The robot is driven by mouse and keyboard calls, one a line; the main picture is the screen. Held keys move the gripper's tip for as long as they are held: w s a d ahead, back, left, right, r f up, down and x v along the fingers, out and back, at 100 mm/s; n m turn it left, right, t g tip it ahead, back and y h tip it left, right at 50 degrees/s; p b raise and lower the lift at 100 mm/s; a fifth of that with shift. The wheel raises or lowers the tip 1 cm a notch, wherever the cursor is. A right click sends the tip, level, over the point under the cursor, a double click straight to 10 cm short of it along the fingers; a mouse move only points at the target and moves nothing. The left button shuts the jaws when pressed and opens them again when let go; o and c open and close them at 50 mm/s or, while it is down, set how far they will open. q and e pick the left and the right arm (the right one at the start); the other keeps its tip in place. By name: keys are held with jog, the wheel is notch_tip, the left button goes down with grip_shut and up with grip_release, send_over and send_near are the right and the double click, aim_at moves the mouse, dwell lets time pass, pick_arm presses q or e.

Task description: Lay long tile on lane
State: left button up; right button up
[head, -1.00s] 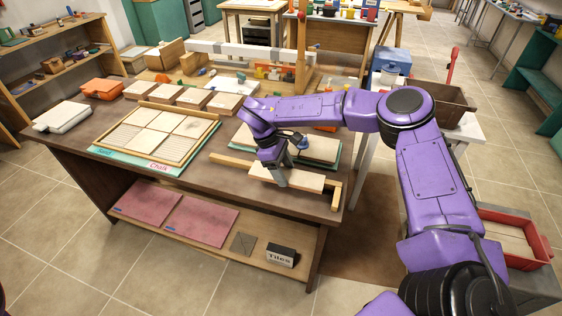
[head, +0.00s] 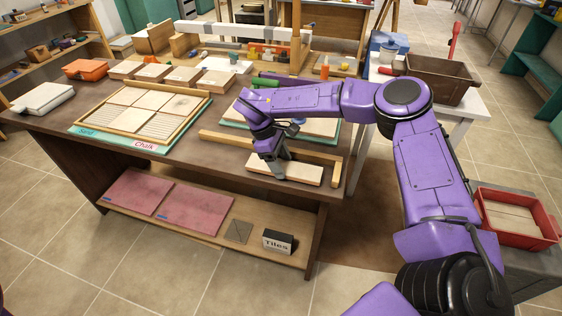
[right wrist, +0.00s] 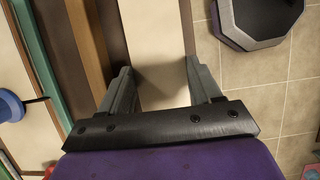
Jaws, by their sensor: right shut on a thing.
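My right gripper (head: 276,164) is shut on a long pale tile (head: 303,173) near the front right edge of the workbench. In the right wrist view, the gripper (right wrist: 162,85) has a finger on each side of the tile (right wrist: 155,28). A long wooden strip (head: 225,142) lies behind the tile, with a dark gap between them; it also shows in the right wrist view (right wrist: 86,38). A short wooden piece (head: 337,172) stands just beyond the tile's right end. I cannot tell whether the tile touches the bench. My left gripper is not in view.
A framed tray (head: 158,147) of pale tiles sits on the left of the bench, on a board labelled Sand and Chalk. A green-edged board (head: 236,124) with pale tiles lies behind the strip. Floor (right wrist: 262,75) shows beside the tile.

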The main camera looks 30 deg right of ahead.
jog(key=shift+r, duration=0.15)
jog(key=shift+f+b, duration=0.65)
dwell(0.5)
jog(key=o, duration=1.5)
jog(key=shift+c, duration=0.2)
jog(key=b+v, duration=0.2)
jog(key=v, duration=0.8)
jog(key=shift+r, duration=0.3)
jog(key=shift+a, duration=0.1)
